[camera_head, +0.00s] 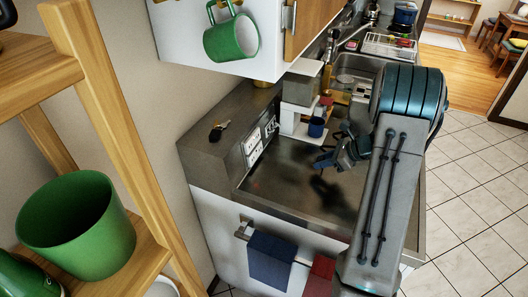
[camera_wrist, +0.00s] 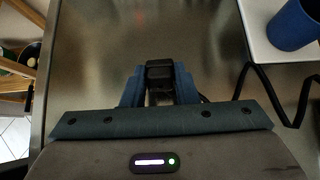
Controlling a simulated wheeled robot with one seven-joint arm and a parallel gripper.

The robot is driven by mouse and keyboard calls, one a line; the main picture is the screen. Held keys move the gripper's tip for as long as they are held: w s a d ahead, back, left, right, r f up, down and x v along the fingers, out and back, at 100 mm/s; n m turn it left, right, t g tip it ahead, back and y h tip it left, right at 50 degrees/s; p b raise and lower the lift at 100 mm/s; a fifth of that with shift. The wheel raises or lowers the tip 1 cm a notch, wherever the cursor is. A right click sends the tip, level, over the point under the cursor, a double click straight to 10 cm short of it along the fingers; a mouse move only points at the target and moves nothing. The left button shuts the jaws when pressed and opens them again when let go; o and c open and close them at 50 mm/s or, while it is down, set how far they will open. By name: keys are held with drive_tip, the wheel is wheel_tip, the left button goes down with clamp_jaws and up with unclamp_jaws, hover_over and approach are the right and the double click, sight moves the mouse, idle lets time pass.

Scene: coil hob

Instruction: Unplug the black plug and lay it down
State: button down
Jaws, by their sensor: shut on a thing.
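The black plug (camera_wrist: 159,70) is between the fingers of my gripper (camera_wrist: 158,88) in the wrist view. My gripper is shut on it and holds it over the metal counter (camera_wrist: 100,45). In the head view my gripper (camera_head: 330,160) is above the counter (camera_head: 285,185), apart from the wall sockets (camera_head: 254,148). The plug itself is too small and dark to make out there. A black cord (camera_wrist: 262,84) curves at the right of the wrist view beside the white machine base. The height of the plug above the counter is hard to tell.
A white coffee machine (camera_head: 288,122) with a blue cup (camera_head: 316,127) stands behind my gripper. Keys (camera_head: 218,131) lie on the raised ledge. A green mug (camera_head: 232,40) hangs above. The counter's front left is clear. Blue (camera_head: 270,262) and red (camera_head: 318,274) towels hang below its edge.

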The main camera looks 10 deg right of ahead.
drive_tip(key=shift+f+b, duration=0.75)
drive_tip(key=shift+f, duration=0.35)
drive_tip(key=shift+f, duration=0.1)
drive_tip(key=c, duration=1.1)
unclamp_jaws()
drive_tip(key=shift+o, duration=0.2)
